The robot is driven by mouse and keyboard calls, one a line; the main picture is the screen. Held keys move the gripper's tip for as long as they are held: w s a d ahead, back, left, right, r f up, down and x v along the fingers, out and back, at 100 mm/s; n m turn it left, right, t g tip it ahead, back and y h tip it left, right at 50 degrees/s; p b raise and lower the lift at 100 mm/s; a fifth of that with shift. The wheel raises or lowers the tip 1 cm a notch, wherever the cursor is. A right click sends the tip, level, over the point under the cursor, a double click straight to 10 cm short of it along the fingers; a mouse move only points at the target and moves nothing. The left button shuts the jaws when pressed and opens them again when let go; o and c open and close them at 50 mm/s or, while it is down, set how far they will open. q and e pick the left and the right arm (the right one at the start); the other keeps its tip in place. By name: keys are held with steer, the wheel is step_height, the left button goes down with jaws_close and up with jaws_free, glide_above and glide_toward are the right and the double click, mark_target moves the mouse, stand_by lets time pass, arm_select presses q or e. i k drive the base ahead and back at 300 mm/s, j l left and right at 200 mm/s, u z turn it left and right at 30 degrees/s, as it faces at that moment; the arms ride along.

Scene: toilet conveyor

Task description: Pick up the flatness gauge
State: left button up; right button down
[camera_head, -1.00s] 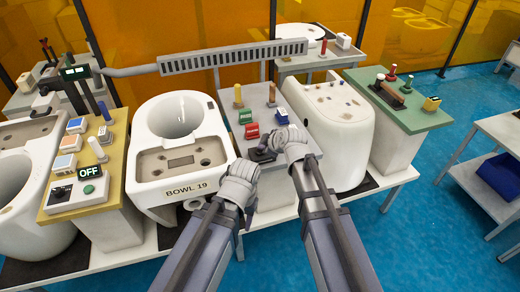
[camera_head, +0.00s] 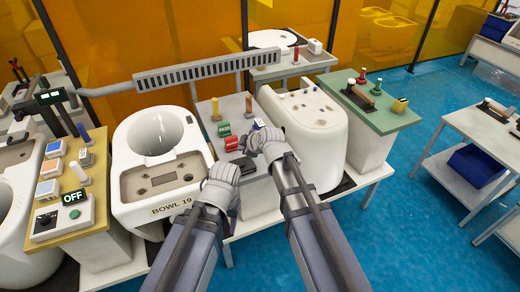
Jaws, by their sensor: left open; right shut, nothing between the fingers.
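I cannot tell for certain which thing is the flatness gauge. A dark flat tool with a brown grip (camera_head: 358,97) lies on the green-topped stand (camera_head: 390,121) at the right, away from both grippers. A dark flat piece (camera_head: 243,164) lies on the grey stand (camera_head: 205,108) in the middle, close to my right gripper.
The toilet bowl marked BOWL 19 (camera_head: 137,187) stands left of the grey stand, another white ceramic body (camera_head: 330,140) right of it. Red and green blocks (camera_head: 231,143) and upright pegs stand on the grey stand. A cart (camera_head: 465,118) with a blue bin (camera_head: 474,166) is at right.

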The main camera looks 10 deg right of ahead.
mark_target(399, 106)
steer(key=z, duration=1.3)
